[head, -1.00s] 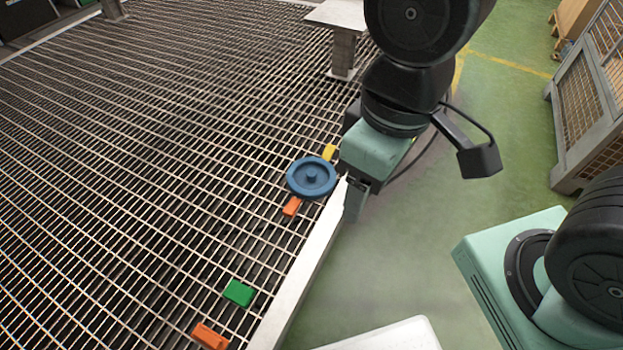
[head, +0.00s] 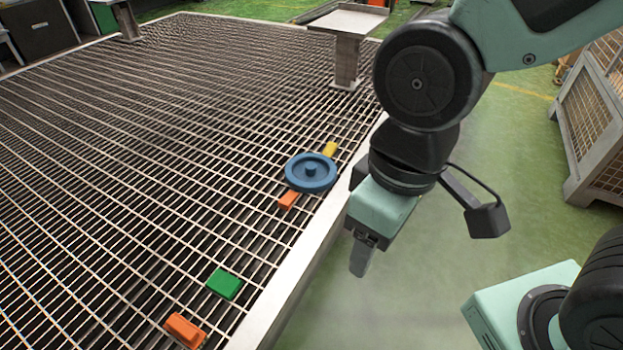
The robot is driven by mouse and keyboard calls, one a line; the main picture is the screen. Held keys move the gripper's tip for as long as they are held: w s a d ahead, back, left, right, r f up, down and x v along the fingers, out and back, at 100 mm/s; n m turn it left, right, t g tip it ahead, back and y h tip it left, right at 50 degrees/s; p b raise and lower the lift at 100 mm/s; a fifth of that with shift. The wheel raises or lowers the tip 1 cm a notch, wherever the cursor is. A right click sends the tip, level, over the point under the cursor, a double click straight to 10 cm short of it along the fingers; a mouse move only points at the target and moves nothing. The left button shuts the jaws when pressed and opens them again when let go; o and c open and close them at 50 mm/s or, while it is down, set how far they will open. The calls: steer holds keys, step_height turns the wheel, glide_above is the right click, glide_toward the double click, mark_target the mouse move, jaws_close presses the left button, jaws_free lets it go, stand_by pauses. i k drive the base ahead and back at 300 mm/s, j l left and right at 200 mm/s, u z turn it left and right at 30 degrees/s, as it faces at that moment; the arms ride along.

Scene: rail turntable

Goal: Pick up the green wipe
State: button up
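The green wipe (head: 224,283) is a small green block lying on the metal grating (head: 130,200), near the grating's right edge. My gripper (head: 360,262) points down outside that edge, over the green floor, to the right of the wipe and apart from it. I see its fingers nearly edge-on, so the gap between them does not show. Nothing is visible held in it.
An orange block (head: 184,331) lies close to the wipe, nearer me. A blue round turntable (head: 310,172) sits farther off, with an orange piece (head: 288,200) and a yellow piece (head: 330,149) beside it. A pale edge rail (head: 290,285) borders the grating. A pedestal (head: 347,60) stands behind.

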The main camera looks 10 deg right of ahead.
mark_target(223, 284)
steer(key=i+l, duration=0.2)
steer(key=l, duration=0.2)
steer(key=i+l+u, duration=0.1)
steer(key=l+u, duration=0.2)
steer(key=u, duration=0.2)
steer(key=l+u, duration=0.35)
steer(key=u, duration=1.8)
